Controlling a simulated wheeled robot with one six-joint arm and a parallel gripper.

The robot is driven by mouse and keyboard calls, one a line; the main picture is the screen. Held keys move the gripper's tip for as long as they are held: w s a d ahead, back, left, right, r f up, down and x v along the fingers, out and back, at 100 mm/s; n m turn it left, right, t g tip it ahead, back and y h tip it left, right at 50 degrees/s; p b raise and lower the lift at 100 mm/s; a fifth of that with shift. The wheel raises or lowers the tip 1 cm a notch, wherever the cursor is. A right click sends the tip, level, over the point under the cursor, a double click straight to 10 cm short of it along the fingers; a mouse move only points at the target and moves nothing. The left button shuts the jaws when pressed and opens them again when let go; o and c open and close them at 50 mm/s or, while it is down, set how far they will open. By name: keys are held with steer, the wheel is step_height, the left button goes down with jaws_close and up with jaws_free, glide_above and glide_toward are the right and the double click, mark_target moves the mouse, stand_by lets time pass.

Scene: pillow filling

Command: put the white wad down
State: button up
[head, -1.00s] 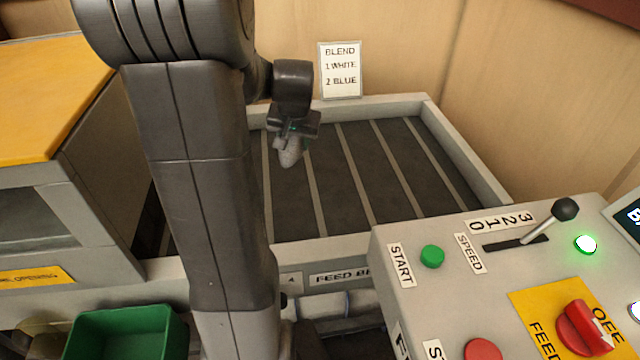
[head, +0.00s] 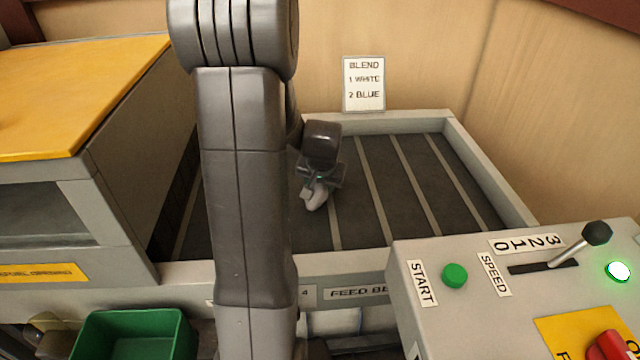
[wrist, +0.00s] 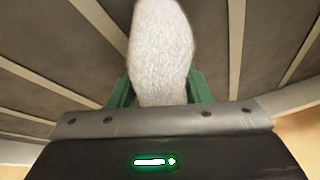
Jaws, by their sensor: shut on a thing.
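My gripper (head: 312,186) is over the dark slatted feed belt (head: 375,190), left of its middle. It is shut on the white wad (head: 316,200), which hangs from the jaws. In the wrist view the wad (wrist: 160,50) fills the space between the green fingers and reaches up past the top edge of the picture. Light slats of the belt show behind it. In the head view I cannot tell how far the wad is above the belt.
A sign (head: 363,84) reading "BLEND 1 WHITE 2 BLUE" stands at the belt's back rim. A control panel (head: 420,255) stands front right, a yellow-topped machine (head: 75,90) left, and a green bin (head: 135,335) front left. The belt's right side is clear.

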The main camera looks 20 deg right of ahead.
steer(key=shift+f+b, duration=0.55)
steer(key=shift+b, duration=0.05)
steer(key=o, duration=1.2)
steer(key=shift+c, duration=0.2)
steer(key=shift+r, duration=0.1)
steer(key=shift+r+p, duration=0.25)
steer(key=shift+p, duration=0.1)
steer(key=p+v, duration=0.1)
steer(key=v, duration=1.1)
steer(key=shift+r, duration=0.25)
